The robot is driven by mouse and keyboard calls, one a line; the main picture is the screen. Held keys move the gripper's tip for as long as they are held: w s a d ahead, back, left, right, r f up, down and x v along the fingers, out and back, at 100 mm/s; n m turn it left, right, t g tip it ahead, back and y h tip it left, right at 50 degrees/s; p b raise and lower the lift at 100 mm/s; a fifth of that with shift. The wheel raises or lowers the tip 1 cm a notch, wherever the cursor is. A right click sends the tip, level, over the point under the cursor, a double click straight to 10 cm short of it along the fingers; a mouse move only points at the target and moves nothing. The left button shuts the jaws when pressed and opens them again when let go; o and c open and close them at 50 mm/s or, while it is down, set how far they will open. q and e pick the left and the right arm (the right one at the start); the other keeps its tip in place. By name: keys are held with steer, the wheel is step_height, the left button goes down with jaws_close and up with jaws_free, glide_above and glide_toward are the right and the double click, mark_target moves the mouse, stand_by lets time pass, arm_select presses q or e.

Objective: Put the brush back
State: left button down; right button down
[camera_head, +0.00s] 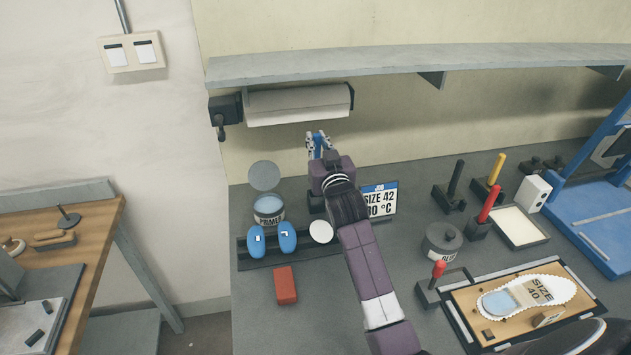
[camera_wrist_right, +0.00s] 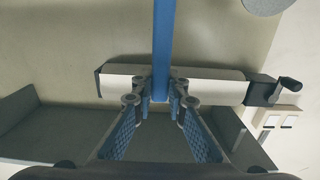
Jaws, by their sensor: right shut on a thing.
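My right gripper (camera_head: 318,140) is near the back wall, below and in front of the paper roll. In the right wrist view my gripper (camera_wrist_right: 161,92) is shut on a blue bar, which I take to be the handle of the brush (camera_wrist_right: 163,45). The bar runs from between the fingertips to the top edge of the picture, and its end is out of view. In the head view the brush is hidden by my gripper and wrist. A black block (camera_head: 316,203) shows partly behind my wrist; I cannot tell whether the brush touches it. My left gripper is not in view.
The primer jar (camera_head: 269,211), blue pads (camera_head: 256,242), a white disc (camera_head: 321,232) and a red block (camera_head: 285,286) lie left of my arm. A size sign (camera_head: 379,200) stands close right. The paper roll (camera_head: 300,104) and shelf (camera_head: 400,62) are above.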

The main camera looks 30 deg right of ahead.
mark_target(318, 154)
step_height(318, 154, down, 4)
steer(key=shift+s+r, duration=0.15)
steer(key=shift+r, duration=0.1)
step_height(318, 154, down, 3)
steer(key=shift+f+p, duration=0.2)
steer(key=shift+p, duration=0.15)
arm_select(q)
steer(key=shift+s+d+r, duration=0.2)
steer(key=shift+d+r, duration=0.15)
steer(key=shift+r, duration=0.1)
arm_select(e)
steer(key=shift+f, duration=0.1)
steer(key=shift+f, duration=0.25)
steer(key=c, duration=1.9)
jaws_free()
steer(key=shift+r, duration=0.1)
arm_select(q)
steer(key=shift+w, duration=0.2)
